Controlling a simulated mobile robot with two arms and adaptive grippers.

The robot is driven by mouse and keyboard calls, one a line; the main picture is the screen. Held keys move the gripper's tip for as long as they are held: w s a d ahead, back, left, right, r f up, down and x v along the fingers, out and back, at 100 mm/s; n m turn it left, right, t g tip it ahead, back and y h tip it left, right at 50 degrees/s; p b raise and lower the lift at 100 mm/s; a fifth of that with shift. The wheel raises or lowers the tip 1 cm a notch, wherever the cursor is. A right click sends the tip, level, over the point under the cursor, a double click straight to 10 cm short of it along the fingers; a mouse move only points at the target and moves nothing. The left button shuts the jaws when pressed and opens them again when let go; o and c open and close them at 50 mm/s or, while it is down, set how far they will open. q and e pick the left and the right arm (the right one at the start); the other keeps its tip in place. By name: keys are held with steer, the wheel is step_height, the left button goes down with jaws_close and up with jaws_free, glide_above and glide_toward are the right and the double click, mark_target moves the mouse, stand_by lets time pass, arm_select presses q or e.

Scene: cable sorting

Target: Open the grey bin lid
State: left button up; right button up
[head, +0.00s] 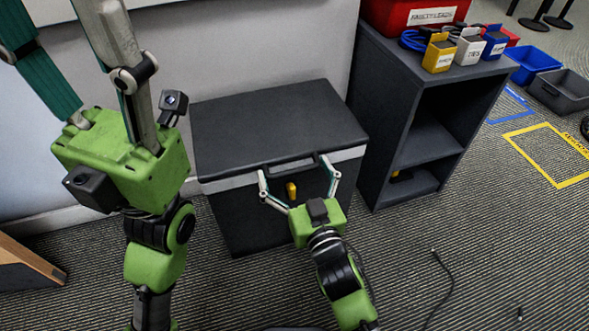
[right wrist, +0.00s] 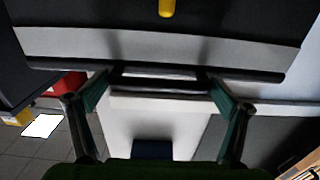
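The grey bin (head: 225,215) stands on the floor against the wall, with its dark lid (head: 270,115) shut. A handle (head: 291,166) sits at the lid's front edge, and a yellow latch (head: 291,191) is on the front below it. My right gripper (head: 294,167) is open at the front edge, its fingers spread toward the two ends of the handle. In the right wrist view the handle (right wrist: 158,80) lies between the open fingers; I cannot tell whether they touch it. My left gripper (head: 62,45) is raised at the upper left, fingers apart, tips partly cut off.
A dark shelf unit (head: 385,110) stands close to the bin's right, with a red bin (head: 400,12) and small labelled boxes (head: 467,47) on top. A black cable (head: 445,280) lies on the carpet at right. Blue (head: 533,62) and grey (head: 562,92) trays are farther right.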

steer(key=shift+r+p, duration=0.2)
steer(key=shift+p, duration=0.15)
steer(key=shift+r, duration=0.1)
